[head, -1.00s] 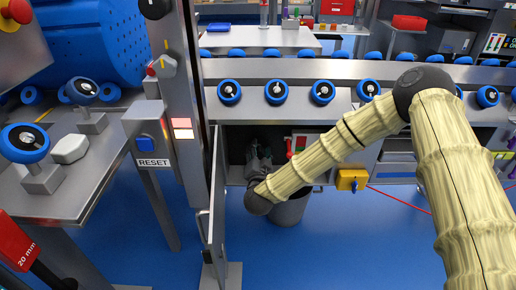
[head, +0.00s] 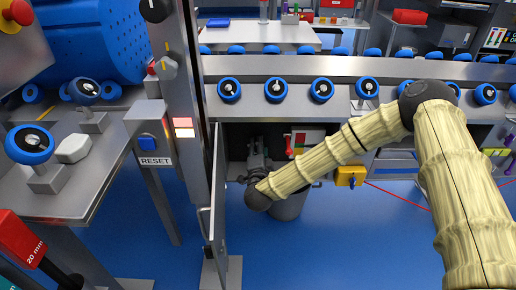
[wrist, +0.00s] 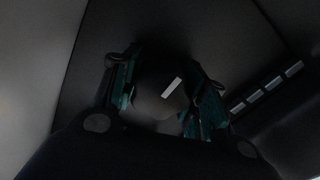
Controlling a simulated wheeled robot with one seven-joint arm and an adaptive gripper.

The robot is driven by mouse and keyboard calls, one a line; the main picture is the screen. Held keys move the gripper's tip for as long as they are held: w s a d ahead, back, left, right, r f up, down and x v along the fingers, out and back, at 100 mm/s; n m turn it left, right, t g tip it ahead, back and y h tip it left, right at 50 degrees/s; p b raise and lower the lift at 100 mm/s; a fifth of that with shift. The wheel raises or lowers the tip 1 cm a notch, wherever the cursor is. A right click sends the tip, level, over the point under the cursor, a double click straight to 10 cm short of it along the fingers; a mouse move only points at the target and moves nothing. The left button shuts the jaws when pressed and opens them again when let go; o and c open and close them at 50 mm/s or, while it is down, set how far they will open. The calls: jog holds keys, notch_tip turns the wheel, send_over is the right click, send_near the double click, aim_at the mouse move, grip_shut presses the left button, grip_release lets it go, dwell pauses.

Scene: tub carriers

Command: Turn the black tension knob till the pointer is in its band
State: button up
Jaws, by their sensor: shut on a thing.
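The black tension knob (wrist: 155,92) shows in the wrist view as a dark round shape with a short white mark on its face. My gripper (wrist: 165,105) has its teal-lined fingers on either side of the knob and is shut on it. In the head view my gripper (head: 258,160) is inside the open cabinet under the conveyor, and the knob is hidden there. A small panel with red, green and white patches (head: 308,141) is right of the gripper, partly behind my arm. I cannot make out the pointer against its band.
The cabinet door (head: 217,190) stands open just left of my gripper. The conveyor (head: 300,100) passes above.

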dwell(0.4)
jog(key=o, duration=1.1)
jog(key=shift+c, duration=0.2)
jog(key=shift+s, duration=0.1)
jog(key=s, duration=1.1)
jog(key=shift+s, duration=0.4)
